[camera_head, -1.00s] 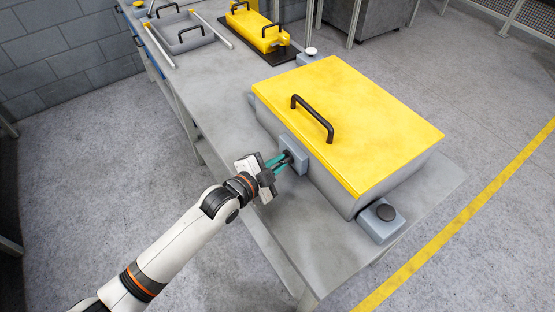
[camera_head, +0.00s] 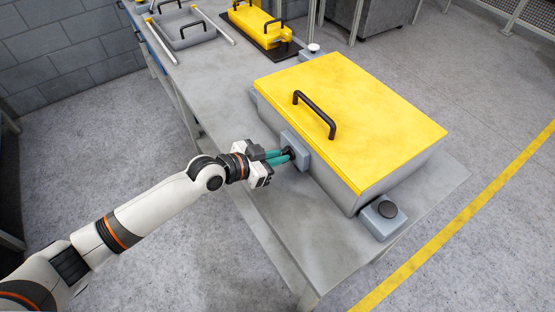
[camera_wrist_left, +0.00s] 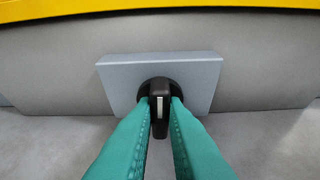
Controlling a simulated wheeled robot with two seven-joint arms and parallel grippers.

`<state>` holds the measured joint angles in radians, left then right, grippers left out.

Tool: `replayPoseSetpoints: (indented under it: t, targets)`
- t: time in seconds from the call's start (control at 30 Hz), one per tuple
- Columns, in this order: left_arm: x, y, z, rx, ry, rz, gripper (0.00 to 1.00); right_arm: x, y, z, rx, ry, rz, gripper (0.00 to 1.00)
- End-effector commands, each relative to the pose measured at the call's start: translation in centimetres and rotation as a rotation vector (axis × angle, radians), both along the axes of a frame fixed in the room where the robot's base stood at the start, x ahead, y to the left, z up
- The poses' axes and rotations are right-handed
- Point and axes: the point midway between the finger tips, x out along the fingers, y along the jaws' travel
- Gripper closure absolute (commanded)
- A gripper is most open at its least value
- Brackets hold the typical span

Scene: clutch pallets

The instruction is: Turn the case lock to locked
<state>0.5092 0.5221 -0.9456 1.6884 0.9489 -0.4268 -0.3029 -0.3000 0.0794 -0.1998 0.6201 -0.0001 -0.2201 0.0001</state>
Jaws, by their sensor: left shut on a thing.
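The case (camera_head: 350,180) is grey with a yellow lid (camera_head: 355,115) and a black handle (camera_head: 315,112); the lid is down. Its lock is a black knob on a grey-blue plate (camera_head: 297,148) on the case's near-left side. In the left wrist view the knob (camera_wrist_left: 159,104) stands upright with a white mark, in front of the plate (camera_wrist_left: 115,80). My left gripper (camera_head: 287,156) has its teal fingers (camera_wrist_left: 160,115) on either side of the knob, shut on it. Part of the knob is hidden between the fingers. My right gripper is not in view.
The case stands on a grey table (camera_head: 220,75). A small box with a black button (camera_head: 387,209) sits at the case's near corner. Farther back are a grey tray (camera_head: 185,30) and a smaller yellow case (camera_head: 257,25). Floor left of the table is clear.

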Motion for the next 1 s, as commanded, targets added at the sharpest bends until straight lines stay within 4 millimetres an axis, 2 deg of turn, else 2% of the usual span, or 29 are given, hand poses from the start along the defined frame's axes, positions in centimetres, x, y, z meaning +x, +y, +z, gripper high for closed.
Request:
replayPoseSetpoints:
  t: [0.2, 0.63, 0.67, 0.8, 1.0]
  targets:
    - [0.03, 0.06, -0.10, -0.025, 0.039, -0.001, 1.00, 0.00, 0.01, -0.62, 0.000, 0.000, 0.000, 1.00]
    - [0.03, 0.05, -0.03, -0.031, 0.047, 0.000, 1.00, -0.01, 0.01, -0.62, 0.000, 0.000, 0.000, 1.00]
    - [0.03, 0.05, -0.03, -0.031, 0.047, 0.000, 0.87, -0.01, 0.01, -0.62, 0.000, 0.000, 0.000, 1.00]
    - [0.03, 0.05, -0.02, -0.030, 0.047, 0.001, 0.66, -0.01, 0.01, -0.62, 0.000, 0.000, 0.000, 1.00]
    - [0.04, 0.03, -0.01, -0.030, 0.045, 0.000, 0.66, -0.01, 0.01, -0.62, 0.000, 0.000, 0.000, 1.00]
